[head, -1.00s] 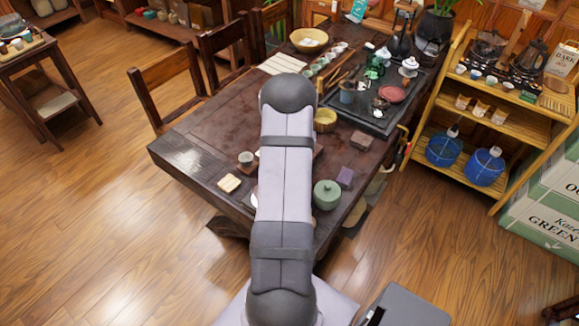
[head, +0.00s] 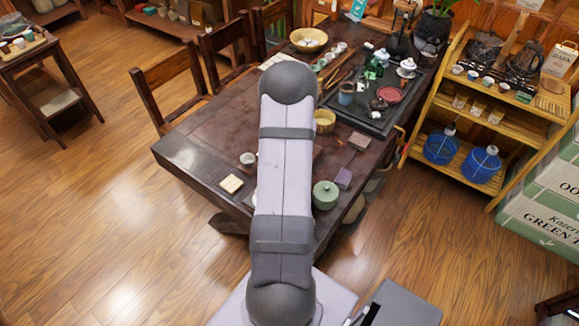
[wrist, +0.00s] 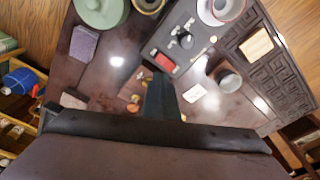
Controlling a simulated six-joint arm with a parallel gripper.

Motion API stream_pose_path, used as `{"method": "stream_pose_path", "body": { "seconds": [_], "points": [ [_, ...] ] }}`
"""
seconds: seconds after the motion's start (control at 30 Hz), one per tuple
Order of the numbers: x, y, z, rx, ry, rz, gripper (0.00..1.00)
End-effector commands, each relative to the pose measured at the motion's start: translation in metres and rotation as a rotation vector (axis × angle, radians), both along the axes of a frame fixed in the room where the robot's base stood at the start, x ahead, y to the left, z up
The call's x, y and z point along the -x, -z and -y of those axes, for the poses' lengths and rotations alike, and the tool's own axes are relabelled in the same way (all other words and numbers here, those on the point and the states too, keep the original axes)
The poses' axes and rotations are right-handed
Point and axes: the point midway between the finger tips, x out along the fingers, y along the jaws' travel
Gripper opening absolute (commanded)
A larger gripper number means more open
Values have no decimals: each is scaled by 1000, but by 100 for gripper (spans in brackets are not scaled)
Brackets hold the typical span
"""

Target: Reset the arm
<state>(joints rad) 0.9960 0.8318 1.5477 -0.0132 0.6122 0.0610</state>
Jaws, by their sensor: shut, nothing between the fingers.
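My gripper (wrist: 160,100) shows in the wrist view as dark, closed fingers pointing at the dark table (head: 190,152), with nothing held. In the head view my own arm hides it. A purple block (head: 343,177) and a green lidded jar (head: 326,195) stand on the table to the right of my arm; the wrist view also shows the purple block (wrist: 83,44) and the jar (wrist: 100,12). A brown block (head: 360,141) lies farther back. A cream block (head: 231,184) and a small cup (head: 248,159) are to the left of my arm.
A dark tea tray (head: 372,122) with teaware fills the table's back right. A wooden shelf (head: 440,115) with blue jugs stands to the right, and chairs (head: 165,85) along the left. The table's left front is mostly bare. The wrist view shows a grey tray (wrist: 160,42) below my gripper.

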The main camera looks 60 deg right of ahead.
Motion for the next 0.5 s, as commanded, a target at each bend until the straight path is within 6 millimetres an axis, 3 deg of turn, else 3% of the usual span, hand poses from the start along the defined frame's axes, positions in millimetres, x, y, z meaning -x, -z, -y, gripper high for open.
{"method": "stream_pose_path", "body": {
  "seconds": [0.4, 0.5],
  "points": [
    [1, 1, -1, -3, -8, -3, 0],
    [8, 6, -12, -36, -23, -26, 0]
  ]
}}
